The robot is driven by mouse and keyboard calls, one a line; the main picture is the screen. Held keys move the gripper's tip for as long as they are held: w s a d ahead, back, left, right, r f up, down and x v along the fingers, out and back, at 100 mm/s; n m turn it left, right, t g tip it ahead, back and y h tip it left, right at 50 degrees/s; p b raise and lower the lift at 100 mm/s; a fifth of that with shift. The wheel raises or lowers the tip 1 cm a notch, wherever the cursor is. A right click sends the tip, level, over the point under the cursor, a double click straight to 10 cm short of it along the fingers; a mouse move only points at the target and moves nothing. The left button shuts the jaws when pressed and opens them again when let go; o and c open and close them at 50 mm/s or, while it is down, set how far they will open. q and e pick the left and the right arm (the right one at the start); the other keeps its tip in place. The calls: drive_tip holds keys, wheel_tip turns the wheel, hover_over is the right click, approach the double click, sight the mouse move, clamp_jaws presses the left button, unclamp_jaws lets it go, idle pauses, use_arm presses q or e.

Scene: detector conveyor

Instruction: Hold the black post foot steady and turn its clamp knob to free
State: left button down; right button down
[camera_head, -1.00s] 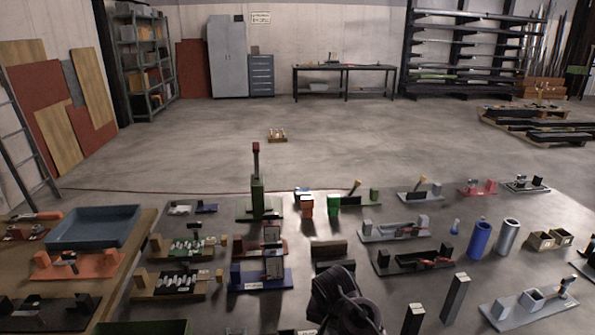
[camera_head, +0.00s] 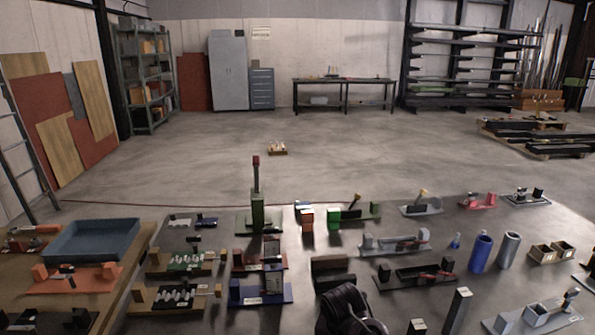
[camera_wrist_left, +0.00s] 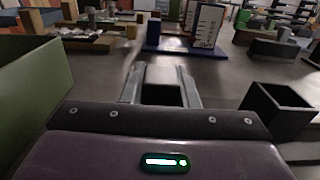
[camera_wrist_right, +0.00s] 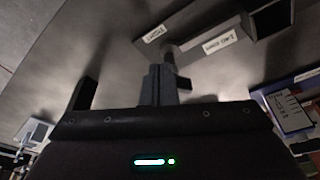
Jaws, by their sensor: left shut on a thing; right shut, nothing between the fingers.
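In the left wrist view, my left gripper (camera_wrist_left: 162,88) is shut on a dark block (camera_wrist_left: 161,97), which looks like part of the black post foot. In the right wrist view, my right gripper (camera_wrist_right: 160,82) is shut and empty. Just beyond its tips stands a small dark post with a side stub, apparently the clamp knob (camera_wrist_right: 170,54). It rises near a dark plate (camera_wrist_right: 190,30) with two white labels. Whether the fingertips touch the knob I cannot tell. In the head view, a black arm part of mine (camera_head: 348,312) covers the bottom centre and hides the work.
A blue stand with a white card (camera_head: 265,290) is left of my arm; it also shows in the left wrist view (camera_wrist_left: 185,46). An open black box (camera_wrist_left: 278,108) and a green wall (camera_wrist_left: 30,95) flank my left gripper. Many fixtures crowd the table.

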drive_tip(key=shift+s, duration=0.1)
drive_tip(key=shift+s, duration=0.25)
drive_tip(key=shift+r, duration=0.1)
drive_tip(key=v, duration=0.2)
drive_tip(key=w+v, duration=0.1)
drive_tip(key=v, duration=0.2)
drive_tip(key=shift+d+r, duration=0.2)
drive_tip(key=shift+r, duration=0.25)
drive_tip(key=shift+w+a+f, duration=0.15)
drive_tip(key=shift+a+f, duration=0.4)
drive_tip(key=shift+f, duration=0.45)
drive_tip(key=shift+w+a+f, duration=0.2)
drive_tip(key=shift+a+f, duration=0.3)
drive_tip(key=shift+f, duration=0.5)
drive_tip(key=shift+w+a+f, duration=0.15)
drive_tip(key=shift+a+f, duration=0.4)
drive_tip(key=shift+f, duration=0.5)
